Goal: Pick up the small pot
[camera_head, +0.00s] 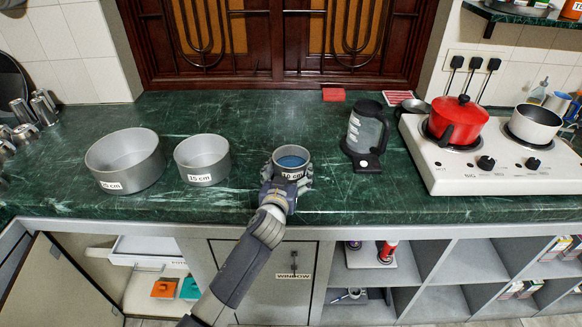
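The small pot (292,166) is a grey metal pot with a "10 cm" label and blue liquid-like content inside. It is upright at the front middle of the green counter. My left gripper (289,181) is at its near side, with a finger close against each side of the wall. Whether the fingers press on the pot cannot be told. The pot's base is hidden by the gripper, so I cannot tell if it touches the counter. My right gripper is not in view.
Two larger grey pots stand to the left, a middle one (203,160) and a big one (126,161). A black kettle (366,134) stands close on the right. Beyond it is a white stove (440,164) with a red pot (458,121) and a white saucepan (535,124).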

